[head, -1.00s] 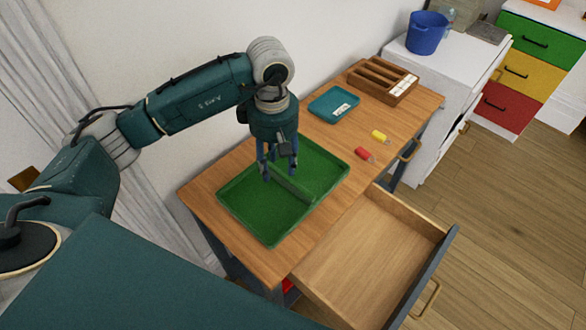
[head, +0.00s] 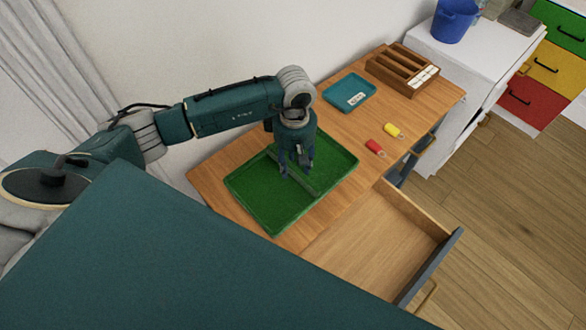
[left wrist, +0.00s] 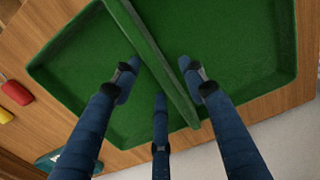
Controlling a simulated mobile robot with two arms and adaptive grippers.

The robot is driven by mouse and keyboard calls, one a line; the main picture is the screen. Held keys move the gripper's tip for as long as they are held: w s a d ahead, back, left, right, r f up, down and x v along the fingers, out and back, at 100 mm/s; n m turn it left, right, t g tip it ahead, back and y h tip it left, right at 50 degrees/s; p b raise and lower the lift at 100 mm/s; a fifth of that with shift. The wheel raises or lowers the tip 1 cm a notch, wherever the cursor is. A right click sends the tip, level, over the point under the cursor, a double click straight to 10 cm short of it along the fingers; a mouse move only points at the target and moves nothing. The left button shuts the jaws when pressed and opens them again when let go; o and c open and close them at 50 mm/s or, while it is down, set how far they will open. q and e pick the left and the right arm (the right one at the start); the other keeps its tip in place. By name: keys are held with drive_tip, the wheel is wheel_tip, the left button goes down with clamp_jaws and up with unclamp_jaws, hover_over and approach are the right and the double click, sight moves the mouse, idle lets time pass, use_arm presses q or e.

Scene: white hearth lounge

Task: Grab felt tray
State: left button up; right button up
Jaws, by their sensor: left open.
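The green felt tray (head: 262,208) lies flat on the wooden desk top, with a raised divider (left wrist: 150,55) running across its inside. My left gripper (head: 297,170) points down over the middle of the tray. In the left wrist view its three fingers (left wrist: 160,76) are spread, with one fingertip on one side of the divider and another on the other side. Nothing is gripped. Whether the fingertips touch the divider or the tray floor I cannot tell. My right gripper is not in view.
An open, empty drawer (head: 372,250) juts from the desk front. On the desk to the right are a red tag (head: 374,147), a yellow tag (head: 393,130), a teal tray (head: 345,86) and a wooden organizer (head: 402,68). A white cabinet (head: 470,55) carries a blue bucket (head: 453,22).

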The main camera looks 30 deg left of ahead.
use_arm(q)
drive_tip(key=shift+f, duration=0.7)
clamp_jaws()
drive_tip(key=shift+r, duration=0.1)
